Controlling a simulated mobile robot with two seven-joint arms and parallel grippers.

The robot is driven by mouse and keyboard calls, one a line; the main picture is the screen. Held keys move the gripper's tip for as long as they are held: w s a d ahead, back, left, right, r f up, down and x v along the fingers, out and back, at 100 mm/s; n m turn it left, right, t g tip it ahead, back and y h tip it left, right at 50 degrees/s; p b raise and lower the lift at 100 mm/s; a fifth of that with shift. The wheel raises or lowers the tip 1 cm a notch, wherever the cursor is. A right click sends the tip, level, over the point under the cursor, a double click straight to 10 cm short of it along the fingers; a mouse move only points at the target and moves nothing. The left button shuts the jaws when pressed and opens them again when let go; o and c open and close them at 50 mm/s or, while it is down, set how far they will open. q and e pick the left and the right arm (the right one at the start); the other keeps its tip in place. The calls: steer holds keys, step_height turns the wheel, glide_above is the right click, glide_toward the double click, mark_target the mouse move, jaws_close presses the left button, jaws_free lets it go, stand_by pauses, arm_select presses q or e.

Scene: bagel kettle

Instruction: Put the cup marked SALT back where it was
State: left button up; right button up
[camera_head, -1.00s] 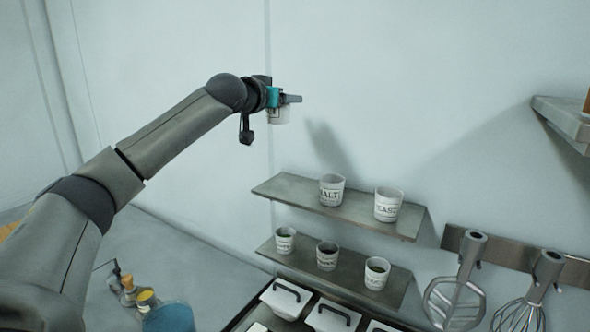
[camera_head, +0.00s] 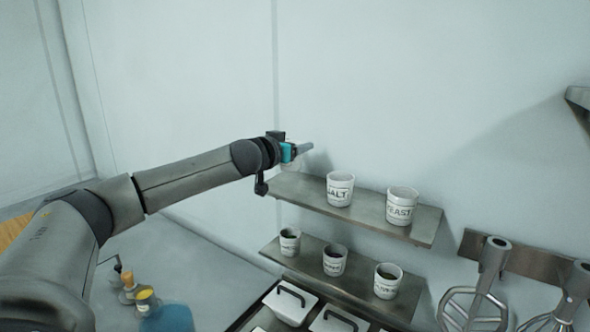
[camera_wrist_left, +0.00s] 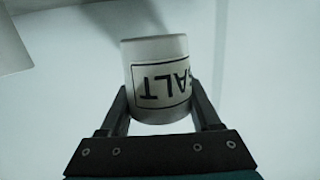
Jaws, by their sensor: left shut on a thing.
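My left gripper (camera_head: 303,149) is shut on a white cup (camera_wrist_left: 160,62). In the left wrist view the cup's label is upside down and reads SALT, with the S partly cut off at the edge. In the head view the gripper mostly hides this cup. The gripper is by the left end of the upper wall shelf (camera_head: 365,218); I cannot tell the exact gap. On that shelf stand a cup showing "ALT" (camera_head: 340,189), its first letter unclear, and a cup showing "EAST" (camera_head: 401,206). My right gripper is not in view.
Several smaller cups stand on the lower shelf (camera_head: 357,283). Lidded containers (camera_head: 290,302) sit below it. A rail with a paddle (camera_head: 485,290) and a whisk (camera_head: 565,300) is at right. The upper shelf's left end looks bare.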

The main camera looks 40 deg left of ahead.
mark_target(285, 168)
arm_select(q)
steer(key=shift+f+b, duration=0.55)
steer(key=shift+f, duration=1.85)
steer(key=shift+f, duration=0.1)
steer(key=o, duration=1.3)
steer(key=shift+o, duration=0.2)
steer(key=shift+r, duration=0.2)
steer(key=shift+s+f+b, duration=0.1)
steer(key=shift+s+b, duration=0.35)
steer(key=shift+s, duration=0.2)
steer(key=b+v, duration=0.5)
steer(key=v, duration=0.4)
steer(key=shift+d, duration=0.1)
steer(key=shift+b+v, duration=0.55)
steer(key=shift+v, duration=0.3)
